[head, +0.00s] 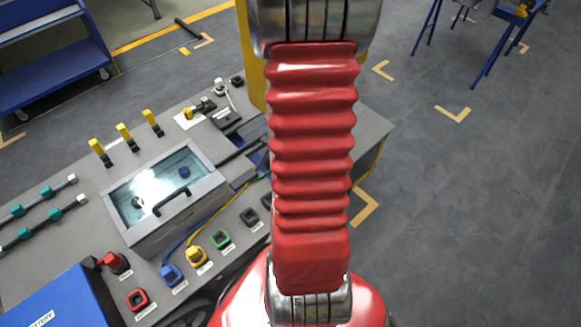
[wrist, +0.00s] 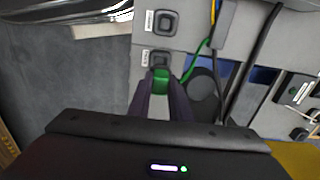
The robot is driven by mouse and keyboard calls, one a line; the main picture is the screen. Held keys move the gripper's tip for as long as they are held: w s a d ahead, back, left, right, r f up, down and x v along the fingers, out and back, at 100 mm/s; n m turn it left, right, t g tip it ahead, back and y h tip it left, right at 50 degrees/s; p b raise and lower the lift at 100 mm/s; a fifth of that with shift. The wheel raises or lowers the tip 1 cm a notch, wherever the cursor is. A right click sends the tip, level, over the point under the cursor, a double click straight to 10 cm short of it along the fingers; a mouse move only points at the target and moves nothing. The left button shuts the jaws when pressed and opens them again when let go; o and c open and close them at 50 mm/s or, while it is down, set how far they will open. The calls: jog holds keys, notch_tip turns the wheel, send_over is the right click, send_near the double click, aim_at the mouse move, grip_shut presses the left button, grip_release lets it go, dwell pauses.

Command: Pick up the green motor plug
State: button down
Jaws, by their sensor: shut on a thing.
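The green motor plug (wrist: 161,78) is in the wrist view, between the fingertips of my gripper (wrist: 161,88). My gripper is shut on it. A green cable (wrist: 196,60) runs from the plug up and to the right. The plug is close to a dark square socket on the grey bench; I cannot tell whether it touches it. In the head view a green-rimmed socket (head: 221,239) shows empty on the bench front, beside the yellow plug (head: 197,256). My gripper and the green plug are hidden behind my red arm in the head view.
A blue plug (head: 172,274) and a red socket (head: 137,299) stand along the bench's front row. A lidded box with a clear window (head: 150,195) sits mid-bench. Another dark socket (wrist: 166,22) is just above the plug in the wrist view. Open floor lies right of the bench.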

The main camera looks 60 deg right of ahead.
jog(key=shift+r, duration=0.65)
jog(key=w+a+r+n, duration=0.2)
jog(key=w+a+n, duration=0.3)
jog(key=w, duration=0.4)
jog(key=w+a+r+n, duration=0.2)
jog(key=w+a+n, duration=0.35)
jog(key=w, duration=0.45)
jog(key=w+a+r+n, duration=0.2)
jog(key=w+a+n, duration=0.3)
jog(key=a, duration=0.5)
jog(key=w+a+r+n, duration=0.2)
jog(key=w+a+n, duration=0.3)
jog(key=a, duration=0.5)
jog(key=shift+w+a+r, duration=0.25)
jog(key=shift+w+r, duration=0.1)
jog(key=shift+w, duration=0.05)
jog(key=shift+s, duration=0.1)
